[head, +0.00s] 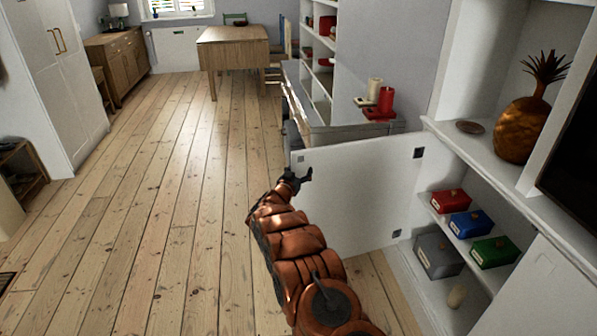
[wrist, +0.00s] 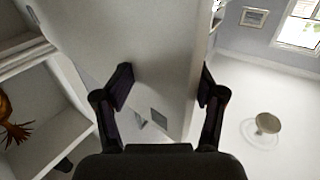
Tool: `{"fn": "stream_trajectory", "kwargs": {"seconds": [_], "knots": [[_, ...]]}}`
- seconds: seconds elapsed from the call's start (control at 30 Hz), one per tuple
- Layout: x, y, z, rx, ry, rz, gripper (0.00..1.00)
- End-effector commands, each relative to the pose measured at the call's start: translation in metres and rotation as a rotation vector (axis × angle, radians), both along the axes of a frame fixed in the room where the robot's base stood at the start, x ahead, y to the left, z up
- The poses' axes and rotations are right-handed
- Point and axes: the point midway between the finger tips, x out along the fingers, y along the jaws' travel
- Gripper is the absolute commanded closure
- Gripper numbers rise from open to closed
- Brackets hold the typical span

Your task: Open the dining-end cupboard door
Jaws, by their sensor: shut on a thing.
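The white cupboard door (head: 365,195) stands swung out from the cabinet on the right, at a wide angle to its front. Small dark hinge fittings show along its cabinet-side edge. My gripper (head: 297,178) is at the door's free edge, on the side away from the cabinet. In the wrist view the door (wrist: 150,45) passes between the two dark fingers of my gripper (wrist: 165,90), one finger on each side of the edge. The jaws are shut on the door. The open cupboard (head: 435,225) shows its shelves. The exact contact of the fingertips is partly hidden.
The cupboard holds red (head: 450,202), blue (head: 471,223), green (head: 494,251) and grey (head: 438,255) boxes. A pineapple ornament (head: 522,125) stands above. Candles (head: 385,100) are behind the door. A wooden table (head: 233,47) is far back. The floor (head: 160,210) to the left is clear.

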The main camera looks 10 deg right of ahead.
Motion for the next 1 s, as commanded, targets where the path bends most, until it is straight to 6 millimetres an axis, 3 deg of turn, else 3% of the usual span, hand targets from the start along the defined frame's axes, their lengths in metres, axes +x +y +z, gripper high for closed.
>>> {"fn": "stream_trajectory", "kwargs": {"seconds": [0.03, 0.47, 1.0], "knots": [[-0.001, -0.011, -0.001, 0.001, -0.001, -0.018, 0.56], [-0.003, -0.008, -0.001, 0.001, 0.000, -0.016, 0.56], [-0.049, 0.032, -0.001, 0.000, 0.001, 0.001, 0.56]]}}
